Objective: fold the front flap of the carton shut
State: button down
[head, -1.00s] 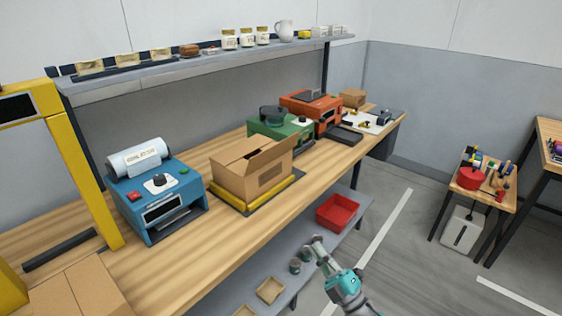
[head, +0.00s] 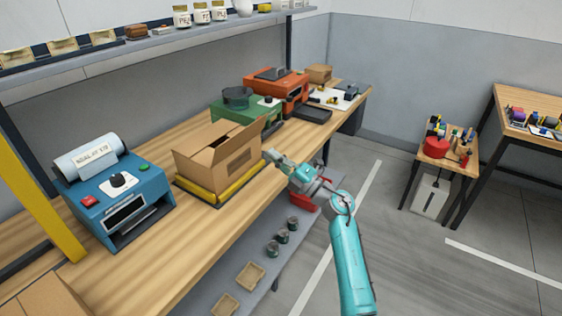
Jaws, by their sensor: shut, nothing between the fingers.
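The brown cardboard carton (head: 228,168) sits on a yellow-edged platform (head: 226,192) on the wooden bench. Its top is at least partly open, and a long flap (head: 240,143) along the near side stands raised and slanted. A smaller flap (head: 198,155) shows at its left end. My gripper (head: 268,155) is shut and empty, just right of the carton's right end, below the raised flap's right corner. I cannot tell whether it touches the carton. The inside of the carton is mostly hidden by the flaps.
A blue machine (head: 115,193) stands left of the carton; a green machine (head: 245,113) and an orange one (head: 277,90) stand behind it. A shelf (head: 130,52) runs above the bench. A lower shelf (head: 225,272) holds jars and small trays.

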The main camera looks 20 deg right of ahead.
aim_at(244, 132)
jog(key=x, duration=0.9)
jog(key=shift+r, duration=0.1)
jog(key=shift+w+r, duration=0.1)
jog(key=shift+r, duration=0.05)
